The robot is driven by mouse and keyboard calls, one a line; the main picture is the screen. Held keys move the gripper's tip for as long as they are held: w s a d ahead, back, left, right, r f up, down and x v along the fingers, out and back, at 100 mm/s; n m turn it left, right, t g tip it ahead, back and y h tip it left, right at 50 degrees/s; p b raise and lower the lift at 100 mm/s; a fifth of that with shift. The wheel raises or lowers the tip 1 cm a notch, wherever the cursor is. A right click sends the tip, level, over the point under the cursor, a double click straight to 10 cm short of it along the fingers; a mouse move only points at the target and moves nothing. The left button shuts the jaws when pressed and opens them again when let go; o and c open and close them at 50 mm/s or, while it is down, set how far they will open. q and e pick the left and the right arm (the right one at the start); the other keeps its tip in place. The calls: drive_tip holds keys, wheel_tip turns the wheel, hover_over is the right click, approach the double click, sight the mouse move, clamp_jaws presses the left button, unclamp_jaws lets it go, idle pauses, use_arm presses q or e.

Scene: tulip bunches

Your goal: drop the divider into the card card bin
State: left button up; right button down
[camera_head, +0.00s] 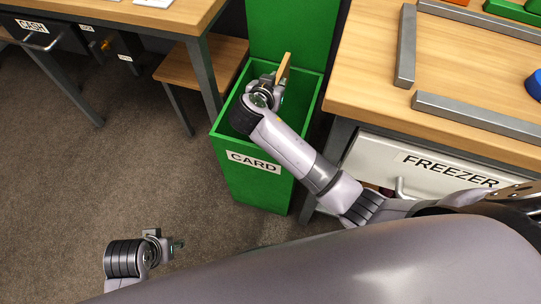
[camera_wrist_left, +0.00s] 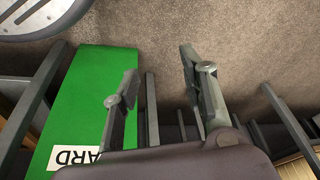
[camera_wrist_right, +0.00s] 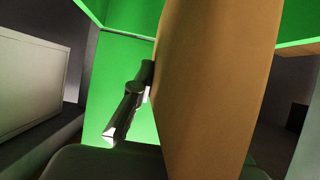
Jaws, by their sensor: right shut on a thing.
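The card bin (camera_head: 255,190) is a tall green open-topped box with a CARD label, standing between two tables. The divider (camera_head: 284,68) is a thin tan panel, seen nearly edge-on in the head view. My right gripper (camera_head: 281,78) is shut on the divider and holds it over the bin's opening. In the right wrist view the divider (camera_wrist_right: 212,90) fills the middle, hiding one finger, with green bin walls behind it. My left gripper (camera_head: 178,244) is low at the left front, away from the bin. In the left wrist view its fingers (camera_wrist_left: 160,85) are apart with nothing between them.
A wooden table (camera_head: 440,60) with grey rails and a FREEZER drawer (camera_head: 420,165) stands right of the bin. Another table (camera_head: 170,18) with a CASH drawer and a low wooden shelf (camera_head: 200,68) stand to the left. The carpet floor (camera_head: 110,180) at left is clear.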

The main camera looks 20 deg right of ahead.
use_arm(q)
drive_tip(key=shift+b+v, duration=0.75)
drive_tip(key=shift+v, duration=2.25)
use_arm(e)
drive_tip(key=shift+f, duration=0.95)
use_arm(q)
drive_tip(key=shift+w+a, duration=0.1)
use_arm(e)
drive_tip(key=c, duration=1.5)
unclamp_jaws()
drive_tip(key=shift+c, duration=0.2)
drive_tip(key=v, duration=1.2)
drive_tip(key=shift+a+f, duration=0.1)
